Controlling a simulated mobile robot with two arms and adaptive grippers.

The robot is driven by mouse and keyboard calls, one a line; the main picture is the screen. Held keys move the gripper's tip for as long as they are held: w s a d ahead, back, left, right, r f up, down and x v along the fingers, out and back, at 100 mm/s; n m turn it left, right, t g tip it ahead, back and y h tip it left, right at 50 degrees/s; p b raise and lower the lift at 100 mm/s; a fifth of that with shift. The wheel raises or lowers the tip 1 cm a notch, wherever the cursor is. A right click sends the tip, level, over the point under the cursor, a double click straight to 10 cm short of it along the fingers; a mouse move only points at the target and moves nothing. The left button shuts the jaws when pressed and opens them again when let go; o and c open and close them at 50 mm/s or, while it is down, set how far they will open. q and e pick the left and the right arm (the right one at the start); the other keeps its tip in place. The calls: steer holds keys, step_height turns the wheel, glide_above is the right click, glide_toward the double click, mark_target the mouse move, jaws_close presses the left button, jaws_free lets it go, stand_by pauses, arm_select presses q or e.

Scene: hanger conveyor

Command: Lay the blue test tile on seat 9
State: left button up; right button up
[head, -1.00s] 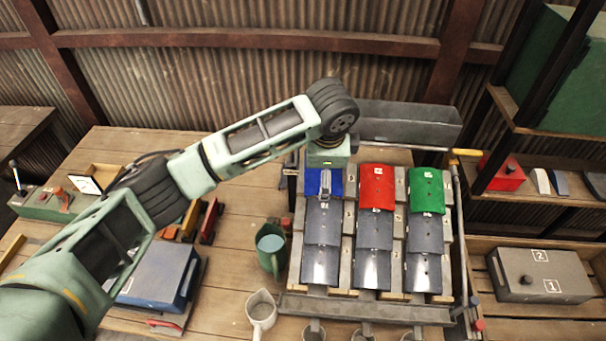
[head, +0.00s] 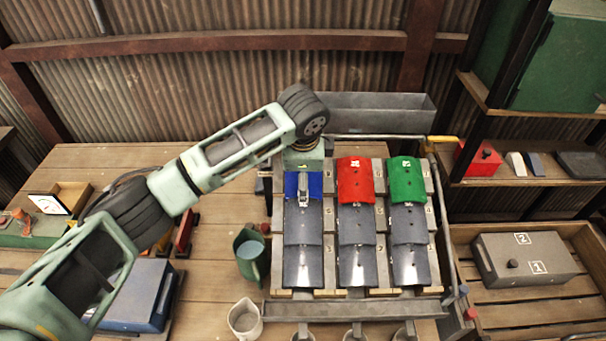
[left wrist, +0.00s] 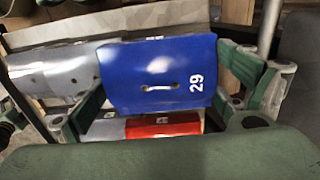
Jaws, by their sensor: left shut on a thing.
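The blue tile (head: 291,187) is at the top of the left column of the sloped rack (head: 355,308). In the left wrist view the blue tile (left wrist: 135,72) shows a white 29 and a small wire loop. My left gripper (head: 303,198) is over it, its fingers on two opposite sides of the tile, shut on it. The tile's lower edge meets or overlaps the grey tile (head: 303,222) below; I cannot tell whether it rests on the rack. The seat numbers are too small to read surely. My right gripper is not in view.
A red tile (head: 354,185) and a green tile (head: 406,187) top the middle and right columns, above grey tiles. A green jug (head: 249,258) and a pale jug (head: 244,318) stand left of the rack. A grey trough (head: 375,113) lies behind it.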

arm_select(q)
steer(key=shift+s+f, duration=0.1)
steer(key=shift+f, duration=0.5)
steer(key=o, duration=1)
steer(key=v, duration=1.2)
